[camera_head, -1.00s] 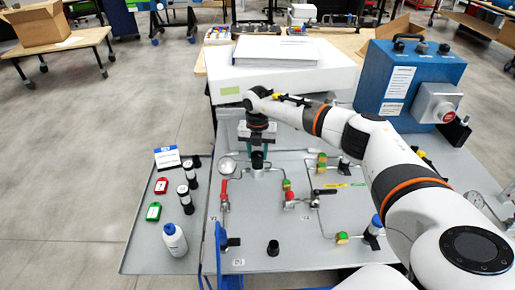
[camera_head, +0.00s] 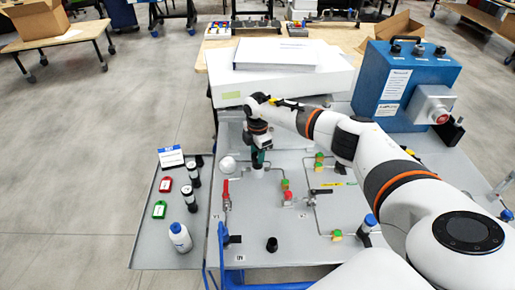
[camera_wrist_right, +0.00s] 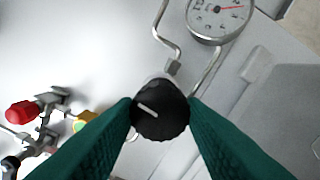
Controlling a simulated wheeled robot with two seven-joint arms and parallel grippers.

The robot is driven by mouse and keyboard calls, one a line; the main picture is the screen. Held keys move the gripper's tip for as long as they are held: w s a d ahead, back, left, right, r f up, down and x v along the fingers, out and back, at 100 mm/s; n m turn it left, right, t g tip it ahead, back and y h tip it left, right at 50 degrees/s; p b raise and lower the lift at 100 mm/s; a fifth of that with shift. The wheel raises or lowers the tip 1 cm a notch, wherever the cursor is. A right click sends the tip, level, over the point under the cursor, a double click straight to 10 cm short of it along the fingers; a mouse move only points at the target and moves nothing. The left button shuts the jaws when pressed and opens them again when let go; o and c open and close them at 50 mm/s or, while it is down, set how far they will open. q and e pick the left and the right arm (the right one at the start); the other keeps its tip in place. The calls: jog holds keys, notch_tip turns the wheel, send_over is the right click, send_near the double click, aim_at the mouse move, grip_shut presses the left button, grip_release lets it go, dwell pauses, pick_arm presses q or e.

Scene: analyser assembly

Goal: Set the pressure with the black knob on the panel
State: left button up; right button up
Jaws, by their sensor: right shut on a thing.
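The black knob (camera_wrist_right: 160,109) with a white pointer line sits between the green fingertips of my right gripper (camera_wrist_right: 160,112) in the right wrist view. Both fingers touch its sides, so the gripper is shut on it. In the head view my right gripper (camera_head: 258,158) reaches down onto the panel (camera_head: 290,228), and its arm hides most of the knob. A round pressure gauge (camera_wrist_right: 219,14) with a red needle is beside the knob in the right wrist view, cut off by the top edge. In the head view the gauge (camera_head: 228,165) shows pale, its face unreadable. My left gripper is not seen.
Red-handled (camera_head: 226,188) and black-handled (camera_head: 322,191) valves stand on the panel. A second black knob (camera_head: 272,244) is near its front edge. A side tray (camera_head: 150,240) holds a white bottle (camera_head: 180,238), vials and tags. A blue box (camera_head: 405,85) stands at the back right.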

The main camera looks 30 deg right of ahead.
jog(key=shift+w+d+r+m+p, duration=0.1)
jog(key=shift+m+p, duration=0.55)
jog(key=shift+m, duration=0.45)
jog(key=shift+r+m+p, duration=0.1)
jog(key=shift+m+p, duration=0.5)
jog(key=shift+m, duration=0.5)
jog(key=o, duration=1)
jog(key=shift+f, duration=0.15)
notch_tip(320, 180, up, 12)
jog(key=b, duration=0.2)
jog(key=shift+b, duration=0.35)
